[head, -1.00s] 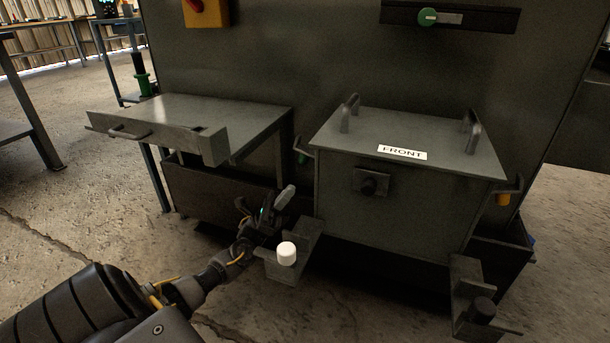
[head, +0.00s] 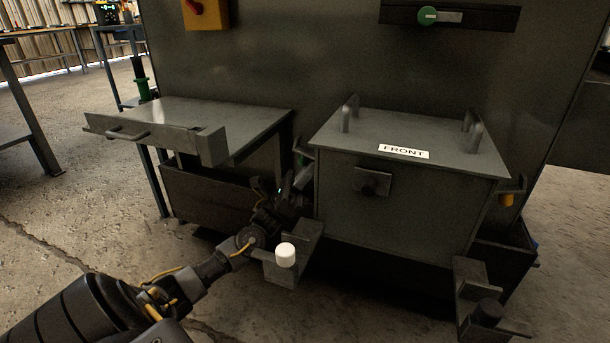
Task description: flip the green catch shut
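The enclosure is a dark grey box with a lid (head: 440,135) marked FRONT and two upright handles. The green catch (head: 301,159) is at the box's left side, a small green part under a grey lever; most of it is hidden. My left gripper (head: 290,186) is just below and in front of it, close to the box's left wall. Whether it touches the catch cannot be told. Its fingers are dark and small, so their opening is unclear. My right gripper is not in view.
A yellow catch (head: 507,200) is on the box's right side. A bracket with a white cap (head: 285,254) stands below my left wrist, and one with a black cap (head: 487,313) at right. A grey side table (head: 225,115) is at left.

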